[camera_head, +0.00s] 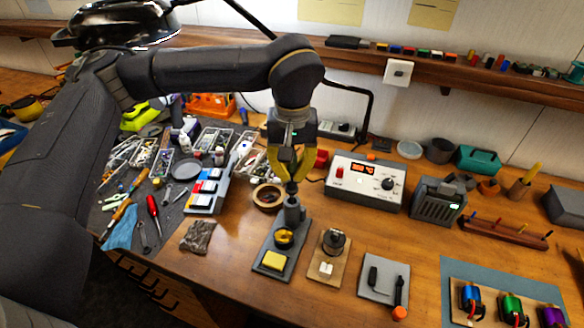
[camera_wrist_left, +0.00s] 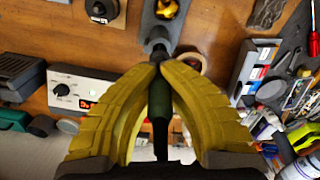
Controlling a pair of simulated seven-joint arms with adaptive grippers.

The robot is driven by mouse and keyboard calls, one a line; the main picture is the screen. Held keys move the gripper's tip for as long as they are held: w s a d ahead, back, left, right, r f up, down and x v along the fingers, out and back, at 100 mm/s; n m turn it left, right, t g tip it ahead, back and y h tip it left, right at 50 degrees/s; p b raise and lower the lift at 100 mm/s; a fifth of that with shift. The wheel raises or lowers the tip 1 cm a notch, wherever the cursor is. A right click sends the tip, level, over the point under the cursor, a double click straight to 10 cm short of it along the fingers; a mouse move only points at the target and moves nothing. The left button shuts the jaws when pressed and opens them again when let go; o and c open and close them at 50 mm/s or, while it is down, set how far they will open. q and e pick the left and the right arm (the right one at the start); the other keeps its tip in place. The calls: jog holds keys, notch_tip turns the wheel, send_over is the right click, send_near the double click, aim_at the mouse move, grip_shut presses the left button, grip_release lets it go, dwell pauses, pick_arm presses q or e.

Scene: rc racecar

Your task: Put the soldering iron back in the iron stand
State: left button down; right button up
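My left gripper (camera_head: 290,180) points down above the iron stand (camera_head: 293,212), a grey base with an upright grey holder, a brass coil and a yellow sponge. In the left wrist view, its yellow fingertips (camera_wrist_left: 160,66) are closed around the soldering iron (camera_wrist_left: 160,100), whose dark green handle runs back between the fingers. The iron's front end is at the mouth of the grey holder, also in the wrist view (camera_wrist_left: 155,42). It looks roughly upright and in line with the holder; how deep the tip sits inside is hidden. My right gripper is not in view.
The white soldering station (camera_head: 365,183) stands to the right of the stand, and a tape roll (camera_head: 268,197) close on its left. A small board with a spool (camera_head: 327,262) lies right of the base. Tools and parts trays crowd the left; bare wood shows at front centre.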

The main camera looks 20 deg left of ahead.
aim_at(292, 181)
pick_arm(q)
jog(key=shift+f, duration=1.7)
jog(key=c, duration=1)
grip_release()
jog(key=shift+c, duration=0.2)
jog(key=shift+r, duration=0.15)
jog(key=shift+r, duration=4.3)
